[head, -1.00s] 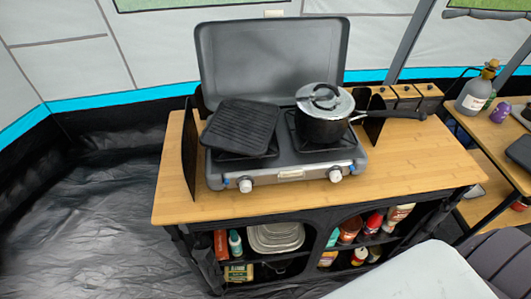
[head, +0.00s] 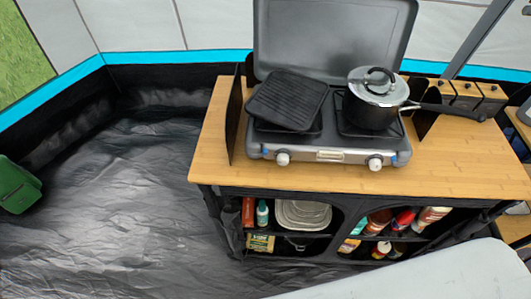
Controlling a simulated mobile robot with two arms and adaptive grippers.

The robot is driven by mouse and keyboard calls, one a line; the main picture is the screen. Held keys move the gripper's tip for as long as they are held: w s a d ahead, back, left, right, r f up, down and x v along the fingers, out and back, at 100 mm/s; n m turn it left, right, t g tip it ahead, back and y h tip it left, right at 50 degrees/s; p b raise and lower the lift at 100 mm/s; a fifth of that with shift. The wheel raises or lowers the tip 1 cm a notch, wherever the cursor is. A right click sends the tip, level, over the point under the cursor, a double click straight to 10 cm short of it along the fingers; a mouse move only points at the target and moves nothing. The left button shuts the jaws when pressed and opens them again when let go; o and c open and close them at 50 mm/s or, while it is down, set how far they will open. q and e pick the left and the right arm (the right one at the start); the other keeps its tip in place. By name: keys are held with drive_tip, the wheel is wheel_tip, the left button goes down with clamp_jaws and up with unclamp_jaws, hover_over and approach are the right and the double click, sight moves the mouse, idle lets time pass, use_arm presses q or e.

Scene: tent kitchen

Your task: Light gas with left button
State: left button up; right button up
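A grey two-burner camping gas stove (head: 330,155) stands on a wooden-topped kitchen stand, its lid (head: 335,38) raised behind it. Its front has two white knobs, a left knob (head: 283,159) and a right knob (head: 375,163). A black ribbed griddle (head: 288,100) sits tilted over the left burner. A black pot with a shiny lid (head: 378,92) sits on the right burner, its handle pointing right. No flame can be made out. Neither of my grippers is in view.
The wooden top (head: 455,165) is bare at its front and right. Open shelves below hold bottles and containers (head: 303,214). A pale surface (head: 440,275) fills the lower right foreground. The black floor on the left is mostly free, with a green object (head: 17,186) at the left edge.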

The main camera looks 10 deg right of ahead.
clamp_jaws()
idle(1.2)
